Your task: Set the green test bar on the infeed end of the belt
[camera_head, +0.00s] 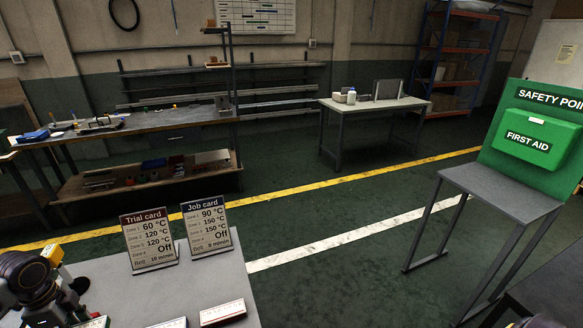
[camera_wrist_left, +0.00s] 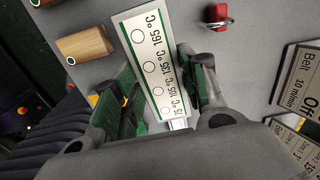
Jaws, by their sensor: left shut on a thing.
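The green test bar (camera_wrist_left: 158,62) is a white strip with green edges, printed circles and temperatures up to 165 °C. In the left wrist view it lies between the two fingers of my left gripper (camera_wrist_left: 168,80), which is shut on it. I cannot tell whether the bar touches the surface below. The infeed end of the belt is not clearly visible.
A trial card (camera_head: 149,240) and a job card (camera_head: 207,227) stand on the grey table (camera_head: 190,285). A red-edged strip (camera_head: 222,312) and blue-edged strip (camera_head: 168,323) lie in front. The left wrist view shows a wooden block (camera_wrist_left: 84,46) and a red padlock-like item (camera_wrist_left: 217,16).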

